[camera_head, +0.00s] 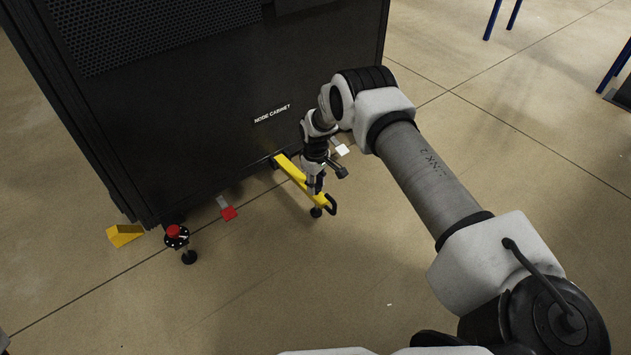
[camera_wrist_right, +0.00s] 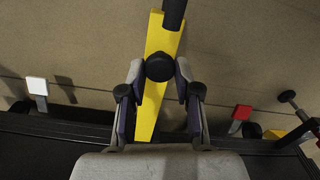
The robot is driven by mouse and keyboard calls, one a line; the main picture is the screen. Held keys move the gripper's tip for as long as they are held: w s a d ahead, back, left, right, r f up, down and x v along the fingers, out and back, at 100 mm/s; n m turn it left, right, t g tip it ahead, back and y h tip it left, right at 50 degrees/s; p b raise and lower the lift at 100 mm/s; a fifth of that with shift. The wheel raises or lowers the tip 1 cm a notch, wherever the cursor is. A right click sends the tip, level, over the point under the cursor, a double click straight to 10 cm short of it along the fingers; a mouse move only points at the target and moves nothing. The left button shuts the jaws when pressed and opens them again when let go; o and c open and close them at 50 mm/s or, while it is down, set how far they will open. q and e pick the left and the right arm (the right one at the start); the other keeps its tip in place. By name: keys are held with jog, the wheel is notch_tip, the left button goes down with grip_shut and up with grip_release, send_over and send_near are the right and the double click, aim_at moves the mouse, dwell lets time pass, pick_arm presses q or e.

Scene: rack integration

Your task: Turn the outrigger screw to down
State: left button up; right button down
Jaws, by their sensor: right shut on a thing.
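The yellow outrigger (camera_head: 292,170) sticks out from the base of the black node cabinet (camera_head: 190,110), low over the floor. Its dark foot (camera_head: 316,212) shows under its outer end, with a black handle at the tip. My right gripper (camera_head: 314,186) points down at the outrigger's outer part. In the right wrist view the outrigger (camera_wrist_right: 152,108) runs up the middle, and the round black screw head (camera_wrist_right: 159,67) sits between the two fingertips of my right gripper (camera_wrist_right: 157,72), which are shut on it. My left gripper is in neither view.
A red knob (camera_head: 173,231) on a black mount stands at the cabinet's corner, beside a yellow wedge (camera_head: 124,235). A red tab (camera_head: 228,213) and a white tab (camera_head: 342,150) stick out low at the cabinet. The floor in front is clear.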

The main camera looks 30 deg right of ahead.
jog(key=m+p, duration=0.1)
jog(key=m, duration=0.2)
jog(key=shift+m, duration=0.4)
jog(key=m+p, duration=0.1)
jog(key=m, duration=0.3)
jog(key=shift+d, duration=0.1)
jog(key=m+p, duration=0.1)
jog(key=m, duration=0.4)
jog(key=shift+s, duration=0.1)
jog(key=m, duration=0.3)
jog(key=shift+d+m+p, duration=0.1)
jog(key=shift+m+p, duration=0.2)
jog(key=shift+p, duration=0.1)
jog(key=m, duration=0.4)
jog(key=shift+s+m+p, duration=0.1)
jog(key=shift+m+p, duration=0.2)
jog(key=m, duration=0.4)
jog(key=m+p, duration=0.1)
jog(key=m, duration=0.4)
jog(key=shift+s+m, duration=0.1)
jog(key=shift+m, duration=1.6)
